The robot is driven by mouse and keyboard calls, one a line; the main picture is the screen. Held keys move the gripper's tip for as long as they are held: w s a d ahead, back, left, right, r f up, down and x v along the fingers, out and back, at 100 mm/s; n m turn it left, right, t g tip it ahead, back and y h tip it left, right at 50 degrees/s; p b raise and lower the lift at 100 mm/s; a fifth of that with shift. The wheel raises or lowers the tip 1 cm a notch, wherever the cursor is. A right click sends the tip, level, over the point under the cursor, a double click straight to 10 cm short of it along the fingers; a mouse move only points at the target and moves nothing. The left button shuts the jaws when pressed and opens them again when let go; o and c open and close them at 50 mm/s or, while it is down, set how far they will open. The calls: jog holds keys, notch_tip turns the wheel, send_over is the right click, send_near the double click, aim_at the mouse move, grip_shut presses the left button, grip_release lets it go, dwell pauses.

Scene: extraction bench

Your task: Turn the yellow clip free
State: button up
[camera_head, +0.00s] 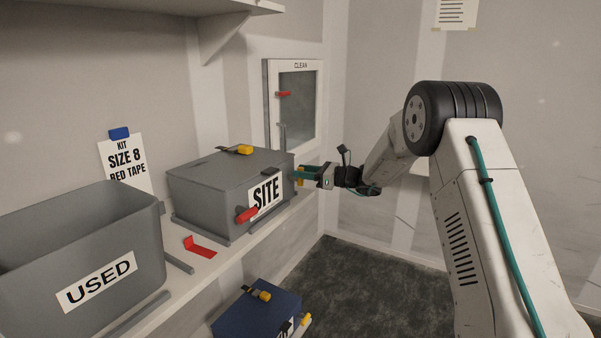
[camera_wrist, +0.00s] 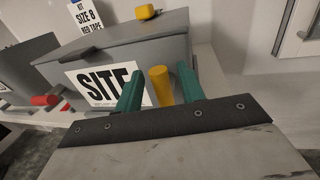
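The grey SITE box (camera_head: 205,187) stands on the shelf with its lid shut. A yellow clip (camera_head: 300,170) at its right end is partly hidden by my gripper (camera_head: 303,174). In the wrist view this yellow clip (camera_wrist: 160,86) stands between the two green fingers of my gripper (camera_wrist: 159,70), with a visible gap on each side. The gripper is open around it. Another yellow clip (camera_head: 241,150) sits on the box's top edge and shows in the wrist view (camera_wrist: 149,12). A red handle (camera_head: 247,215) is on the box front.
A grey USED bin (camera_head: 60,235) stands to the left, with a red bent piece (camera_head: 200,247) on the shelf beside it. A blue box (camera_head: 258,312) with a yellow clip is below. The CLEAN hatch (camera_head: 296,105) is behind. The floor (camera_head: 370,300) at right is clear.

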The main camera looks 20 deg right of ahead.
jog(key=shift+w+a, duration=0.35)
jog(key=shift+a, duration=0.15)
grip_shut()
